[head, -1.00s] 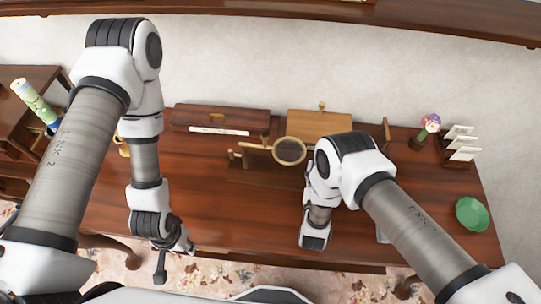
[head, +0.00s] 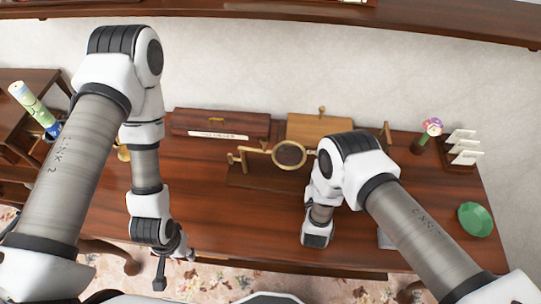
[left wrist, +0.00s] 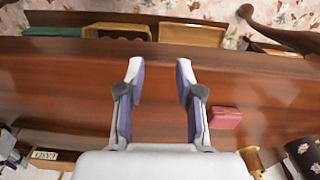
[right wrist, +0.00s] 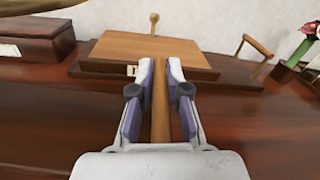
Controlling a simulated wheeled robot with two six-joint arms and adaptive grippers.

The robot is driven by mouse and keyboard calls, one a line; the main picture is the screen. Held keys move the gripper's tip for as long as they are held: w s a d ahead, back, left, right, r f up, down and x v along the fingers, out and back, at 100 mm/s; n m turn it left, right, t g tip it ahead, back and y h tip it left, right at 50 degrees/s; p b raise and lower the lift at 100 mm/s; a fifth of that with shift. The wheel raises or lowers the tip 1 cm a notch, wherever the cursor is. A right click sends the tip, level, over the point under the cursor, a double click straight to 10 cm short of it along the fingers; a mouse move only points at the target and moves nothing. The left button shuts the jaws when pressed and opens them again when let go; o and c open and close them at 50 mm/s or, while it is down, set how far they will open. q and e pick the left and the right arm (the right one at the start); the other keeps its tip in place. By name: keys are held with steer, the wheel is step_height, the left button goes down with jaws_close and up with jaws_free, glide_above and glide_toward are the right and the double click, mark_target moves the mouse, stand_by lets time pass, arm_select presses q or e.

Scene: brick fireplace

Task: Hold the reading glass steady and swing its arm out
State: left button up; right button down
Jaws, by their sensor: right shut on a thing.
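The reading glass (head: 289,154) is a round lens in a brass ring, held out to the right on a brass arm (head: 257,151) from a post (head: 236,162) on a dark wooden base. A blurred brass piece (right wrist: 35,5) crosses the top left of the right wrist view. My right gripper (right wrist: 160,72) is shut on a slim brown wooden bar (right wrist: 160,110); I cannot tell what it belongs to. In the head view my right arm hides this gripper. My left gripper (left wrist: 158,75) is open and empty, over the table's front edge, away from the glass.
A wooden box (head: 225,122) and a sloped wooden desk (head: 320,127) stand at the back. A flower holder (head: 430,130), letter rack (head: 462,150) and green dish (head: 475,219) are at the right. A red box (left wrist: 225,118) shows in the left wrist view. The table's front left is clear.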

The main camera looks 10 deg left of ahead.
arm_select(q)
steer(key=shift+o, duration=1.3)
steer(key=w+d+m+t+h, duration=0.1)
steer(key=w+d, duration=0.1)
steer(key=w, duration=0.2)
steer(key=w+d+m+t+h, duration=0.1)
steer(key=w+d+t, duration=0.1)
steer(key=w, duration=0.2)
steer(key=w+d+r+m+t+h, duration=0.1)
steer(key=w+d+m+t+h, duration=0.1)
steer(key=w, duration=0.2)
steer(key=shift+w+d+r, duration=0.1)
steer(key=shift+w+d, duration=0.05)
steer(key=shift+w, duration=0.15)
steer(key=w+d+r+m+t+h, duration=0.2)
steer(key=w+d+r+h, duration=0.1)
steer(key=w, duration=0.2)
steer(key=m+t+h, duration=0.2)
steer(key=m+h, duration=0.4)
steer(key=h, duration=0.2)
glide_toward(264, 142)
steer(key=d+f, duration=0.1)
steer(key=a, duration=0.2)
steer(key=shift+h, duration=0.3)
steer(key=x, duration=1.1)
steer(key=shift+w+f, duration=0.3)
steer(key=shift+f, duration=0.05)
jaws_close()
